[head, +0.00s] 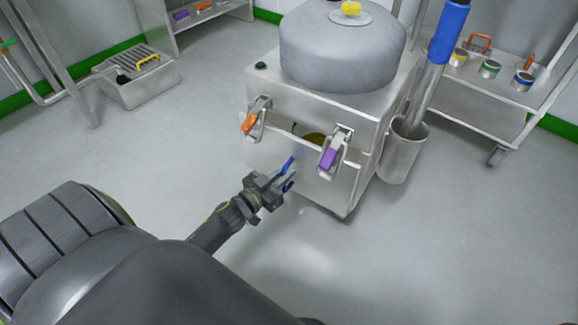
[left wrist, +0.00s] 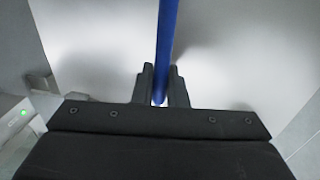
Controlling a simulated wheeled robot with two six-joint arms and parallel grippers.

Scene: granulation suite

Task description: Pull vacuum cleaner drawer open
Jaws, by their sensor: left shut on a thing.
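The vacuum cleaner (head: 389,107) is a steel cabinet with a grey drum (head: 340,55) on top. Its drawer front (head: 325,190) is a plain steel panel low on the near side. A gap above the panel shows a dark and yellowish interior (head: 312,136). An orange latch (head: 250,121) and a purple latch (head: 328,159) hang at the gap's two sides. My left gripper (head: 280,182) is shut on the drawer's blue handle (head: 287,165). In the left wrist view the blue bar (left wrist: 167,45) runs between the two fingers (left wrist: 160,88). My right gripper is not in view.
A steel bin (head: 404,152) with a blue-gripped tube (head: 449,35) stands at the cabinet's right. A wheeled rack (head: 485,118) with small pots is at the back right. A low steel box (head: 140,92) sits at the back left. The floor in front of the cabinet is clear.

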